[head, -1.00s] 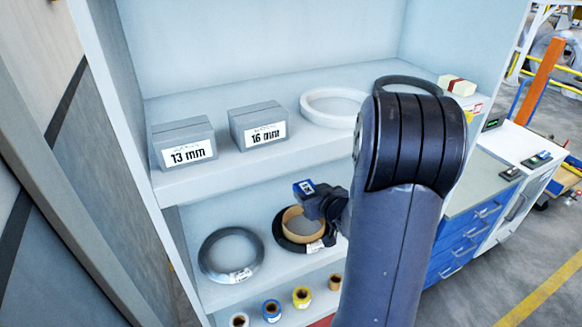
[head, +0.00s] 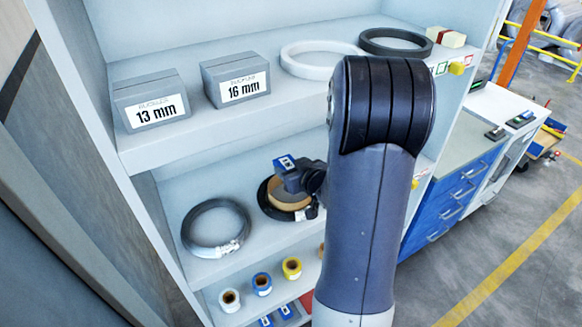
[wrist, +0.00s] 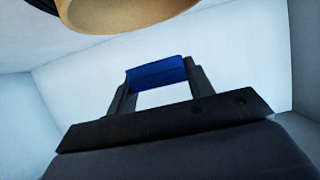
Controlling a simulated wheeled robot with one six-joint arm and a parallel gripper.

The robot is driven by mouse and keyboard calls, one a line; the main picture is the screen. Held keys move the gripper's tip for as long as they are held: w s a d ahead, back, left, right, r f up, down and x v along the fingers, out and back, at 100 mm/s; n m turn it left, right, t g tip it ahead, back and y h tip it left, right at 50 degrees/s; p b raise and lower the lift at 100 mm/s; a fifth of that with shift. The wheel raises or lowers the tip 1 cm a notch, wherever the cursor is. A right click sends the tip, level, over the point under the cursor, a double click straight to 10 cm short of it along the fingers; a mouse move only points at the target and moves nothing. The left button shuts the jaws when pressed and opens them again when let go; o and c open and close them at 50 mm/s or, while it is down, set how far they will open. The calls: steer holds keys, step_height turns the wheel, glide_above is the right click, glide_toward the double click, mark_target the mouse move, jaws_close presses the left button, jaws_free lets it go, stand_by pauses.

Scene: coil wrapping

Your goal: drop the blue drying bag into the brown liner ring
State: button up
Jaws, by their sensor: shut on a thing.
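My gripper (head: 288,172) is shut on the blue drying bag (head: 284,161), which shows a white label on its face. In the wrist view the blue bag (wrist: 157,73) sits between the two fingers of my gripper (wrist: 155,84). The brown liner ring (head: 290,206) lies on the lower shelf inside a black coil. My gripper and the bag overlap the upper part of the ring in the head view, hiding some of it. The ring (wrist: 130,14) also shows at the top of the wrist view, cut off by the frame. The bag's height over it is unclear.
A dark coil (head: 215,228) lies left of the ring. Above is a shelf with boxes marked 13 mm (head: 151,101) and 16 mm (head: 236,79), a white ring (head: 300,70) and a dark ring (head: 396,34). Tape rolls (head: 262,284) stand below.

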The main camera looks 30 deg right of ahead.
mark_target(291, 159)
steer(key=o, duration=1.1)
steer(key=shift+c, duration=0.2)
steer(key=v, duration=1.1)
steer(key=x, duration=1)
steer(key=shift+w, duration=0.1)
steer(key=shift+w+r+p, duration=0.15)
steer(key=shift+r+p, duration=0.4)
steer(key=shift+p, duration=0.05)
steer(key=shift+w+r+p, duration=0.15)
steer(key=shift+r+p, duration=0.35)
steer(key=shift+p, duration=0.05)
steer(key=shift+r+p, duration=0.5)
steer(key=shift+r, duration=0.05)
